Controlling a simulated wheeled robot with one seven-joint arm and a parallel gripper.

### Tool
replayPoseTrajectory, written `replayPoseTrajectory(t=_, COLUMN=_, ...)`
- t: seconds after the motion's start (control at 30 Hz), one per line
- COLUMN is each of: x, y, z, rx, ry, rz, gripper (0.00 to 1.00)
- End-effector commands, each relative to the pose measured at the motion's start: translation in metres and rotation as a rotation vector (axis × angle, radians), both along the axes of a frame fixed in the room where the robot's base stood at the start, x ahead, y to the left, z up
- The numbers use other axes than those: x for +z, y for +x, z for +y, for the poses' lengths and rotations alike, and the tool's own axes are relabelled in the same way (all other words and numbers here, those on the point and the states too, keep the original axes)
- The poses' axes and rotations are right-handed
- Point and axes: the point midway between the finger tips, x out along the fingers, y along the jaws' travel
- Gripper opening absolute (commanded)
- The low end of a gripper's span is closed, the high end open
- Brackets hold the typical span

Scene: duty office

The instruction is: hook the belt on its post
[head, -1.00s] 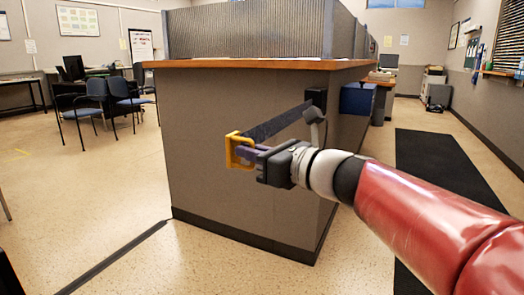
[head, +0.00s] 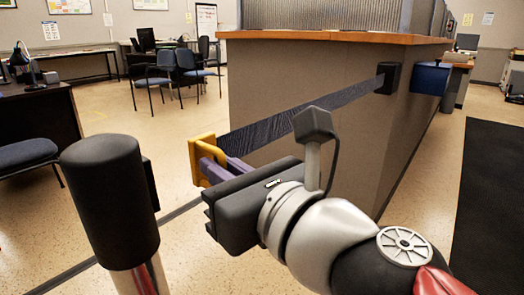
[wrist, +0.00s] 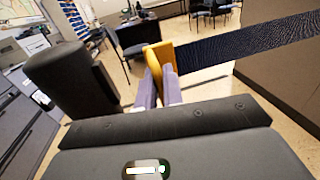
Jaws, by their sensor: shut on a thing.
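The dark belt (head: 310,115) stretches from a black wall unit (head: 388,78) on the counter's side to a yellow end piece (head: 204,158). My gripper (head: 217,168) is shut on the yellow end piece, its purple fingers against it. In the wrist view the yellow end piece (wrist: 160,58) sits at the fingertips and the belt (wrist: 245,42) runs off to the right. The post (head: 112,200) has a black head and a shiny metal shaft, and stands upright to the left of my gripper, apart from it. Its black head (wrist: 75,78) is at left in the wrist view.
The counter (head: 300,85) with a wooden top stands behind the belt. A desk (head: 40,120) and a blue chair (head: 30,155) are at the left. Two blue chairs (head: 175,70) stand farther back. A dark mat (head: 490,190) lies at right.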

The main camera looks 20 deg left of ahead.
Motion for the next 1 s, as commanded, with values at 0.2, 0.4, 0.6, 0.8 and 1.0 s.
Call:
replayPoseTrajectory(t=0.2, x=0.0, y=-0.016, z=0.006, rx=0.003, ry=-0.001, rz=-0.002, gripper=0.0)
replayPoseTrajectory(t=0.4, x=0.0, y=-0.017, z=0.007, rx=0.002, ry=-0.002, rz=-0.001, gripper=0.0)
replayPoseTrajectory(t=0.6, x=0.0, y=-0.017, z=0.007, rx=0.003, ry=-0.001, rz=-0.002, gripper=0.11)
replayPoseTrajectory(t=0.8, x=0.0, y=-0.017, z=0.006, rx=0.002, ry=-0.001, rz=-0.001, gripper=0.25)
replayPoseTrajectory(t=1.0, x=0.001, y=-0.019, z=0.004, rx=0.002, ry=0.0, rz=-0.002, gripper=0.25)
